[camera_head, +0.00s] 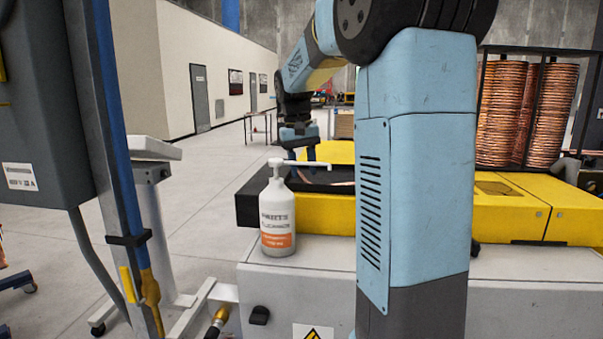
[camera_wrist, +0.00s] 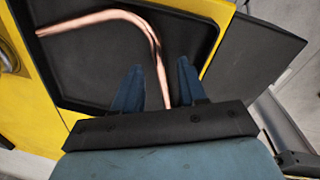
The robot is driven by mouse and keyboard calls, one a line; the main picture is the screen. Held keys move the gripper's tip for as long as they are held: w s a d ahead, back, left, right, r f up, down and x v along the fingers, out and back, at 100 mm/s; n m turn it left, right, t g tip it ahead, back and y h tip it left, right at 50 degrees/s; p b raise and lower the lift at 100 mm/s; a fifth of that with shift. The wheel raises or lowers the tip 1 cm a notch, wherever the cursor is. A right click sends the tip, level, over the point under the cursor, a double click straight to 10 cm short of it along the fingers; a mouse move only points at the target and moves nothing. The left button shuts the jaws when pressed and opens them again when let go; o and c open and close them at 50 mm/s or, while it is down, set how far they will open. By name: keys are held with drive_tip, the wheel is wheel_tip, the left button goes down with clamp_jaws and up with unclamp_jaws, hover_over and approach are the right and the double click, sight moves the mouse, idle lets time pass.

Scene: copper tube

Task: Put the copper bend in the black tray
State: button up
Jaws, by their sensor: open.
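The copper bend (camera_wrist: 128,14) lies over a dark recessed surface (camera_wrist: 85,60) with yellow bodywork around it, in the wrist view. One leg runs left and the other runs down towards my gripper (camera_wrist: 161,66). My gripper is open, its two blue fingers apart on either side of that leg. In the head view my gripper (camera_head: 303,155) is low over the dark recess, and a bit of the copper bend (camera_head: 342,183) shows there. I cannot tell whether the dark recess or the flat black panel (camera_wrist: 262,45) to its right is the black tray.
A white pump bottle (camera_head: 277,222) stands on the grey bench in front of the yellow machine (camera_head: 510,211). Copper coils (camera_head: 505,115) stand in a rack at the back right. A blue post (camera_head: 118,150) and a grey cabinet are at the left.

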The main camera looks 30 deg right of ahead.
wheel_tip(320, 180, up, 10)
drive_tip(key=a, duration=0.1)
drive_tip(key=shift+w+r, duration=0.15)
drive_tip(key=shift+r, duration=0.05)
drive_tip(key=shift+a, duration=0.1)
